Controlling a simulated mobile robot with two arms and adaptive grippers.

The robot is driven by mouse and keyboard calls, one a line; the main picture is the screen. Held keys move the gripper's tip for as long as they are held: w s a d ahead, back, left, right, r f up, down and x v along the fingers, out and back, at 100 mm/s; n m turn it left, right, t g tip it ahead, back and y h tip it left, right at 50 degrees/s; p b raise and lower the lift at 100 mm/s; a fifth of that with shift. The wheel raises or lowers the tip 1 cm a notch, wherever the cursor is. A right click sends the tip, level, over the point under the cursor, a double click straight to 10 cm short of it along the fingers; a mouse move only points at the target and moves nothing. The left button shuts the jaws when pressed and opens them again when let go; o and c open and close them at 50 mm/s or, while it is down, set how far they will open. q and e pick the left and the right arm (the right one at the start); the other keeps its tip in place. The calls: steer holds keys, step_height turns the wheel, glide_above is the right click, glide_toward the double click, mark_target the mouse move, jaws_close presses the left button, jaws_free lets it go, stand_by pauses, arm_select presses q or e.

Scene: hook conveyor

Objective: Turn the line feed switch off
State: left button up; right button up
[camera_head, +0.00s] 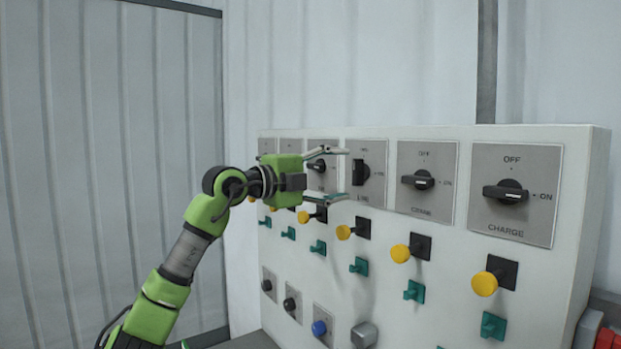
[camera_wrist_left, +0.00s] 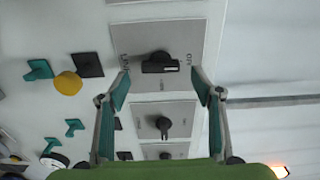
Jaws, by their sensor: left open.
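The line feed switch (camera_head: 361,172) is a black rotary knob on a grey plate, with OFF above and ON to the right. The small label below is hard to read but looks like LINE. Its handle stands upright, along the OFF direction. It also shows in the left wrist view (camera_wrist_left: 160,62), lying along the axis between the two labels. My left gripper (camera_head: 346,174) is open and empty just in front of this plate. One finger is above and one below the knob's height. The wrist view shows the fingertips (camera_wrist_left: 160,88) wide apart, with no visible contact with the knob.
The CRANE knob (camera_head: 424,180) and CHARGE knob (camera_head: 506,192) sit to the right, both with handles horizontal. Below are yellow buttons (camera_head: 400,254), teal toggles (camera_head: 414,291) and a blue button (camera_head: 319,328). More knobs stand close on the left.

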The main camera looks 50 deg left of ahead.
arm_select(q)
steer(key=s, duration=0.7)
steer(key=shift+s+a, duration=0.3)
steer(key=shift+s, duration=0.05)
stand_by(0.4)
